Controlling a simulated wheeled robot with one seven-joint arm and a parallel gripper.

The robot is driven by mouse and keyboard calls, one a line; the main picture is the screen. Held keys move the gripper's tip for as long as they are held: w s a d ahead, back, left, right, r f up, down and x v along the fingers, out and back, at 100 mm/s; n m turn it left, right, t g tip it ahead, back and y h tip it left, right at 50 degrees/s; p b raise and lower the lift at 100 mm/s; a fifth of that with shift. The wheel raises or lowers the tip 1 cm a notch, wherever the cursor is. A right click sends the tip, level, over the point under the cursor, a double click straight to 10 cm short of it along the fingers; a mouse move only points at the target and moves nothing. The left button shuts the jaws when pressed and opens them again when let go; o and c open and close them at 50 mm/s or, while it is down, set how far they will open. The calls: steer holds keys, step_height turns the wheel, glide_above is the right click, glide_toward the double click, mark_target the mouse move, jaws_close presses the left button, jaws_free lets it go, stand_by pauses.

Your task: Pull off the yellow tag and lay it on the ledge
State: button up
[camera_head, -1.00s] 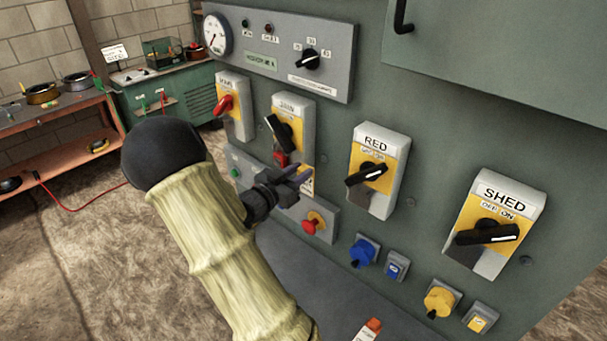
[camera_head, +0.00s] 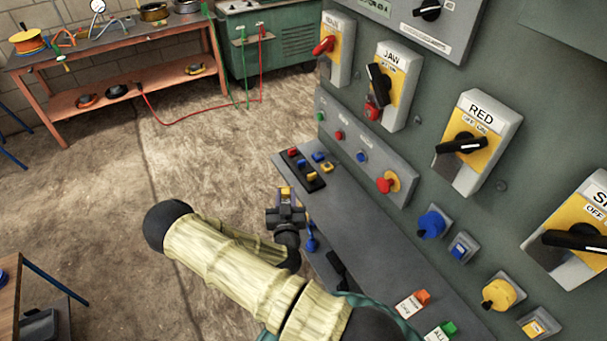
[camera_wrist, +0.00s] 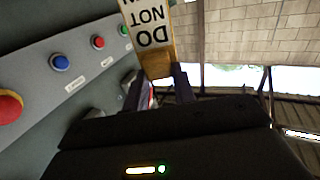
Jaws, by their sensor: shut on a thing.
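My gripper (camera_head: 286,205) is shut on the yellow tag (camera_head: 286,191) and appears at the left, outer edge of the grey ledge (camera_head: 375,235). I cannot tell its height above the ledge. In the wrist view the tag (camera_wrist: 148,28) stands out from between the fingers (camera_wrist: 160,88), its white face reading "DO NOT" upside down and its near end yellow-orange. The JAW switch (camera_head: 391,85) has a black handle and a red item (camera_head: 372,111) below it, with no tag visible there.
On the ledge are a dark block with coloured pieces (camera_head: 302,169), an orange-topped tag (camera_head: 413,303) and a green-topped tag (camera_head: 441,331). A red mushroom button (camera_head: 386,183) is on the panel above. The ledge's middle looks bare.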

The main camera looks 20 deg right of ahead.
steer(key=s+a+f+n+t+y, duration=0.1)
steer(key=s+a+f+n+y, duration=0.3)
steer(key=a+f+y, duration=0.2)
step_height(320, 180, down, 2)
steer(key=shift+f, duration=0.2)
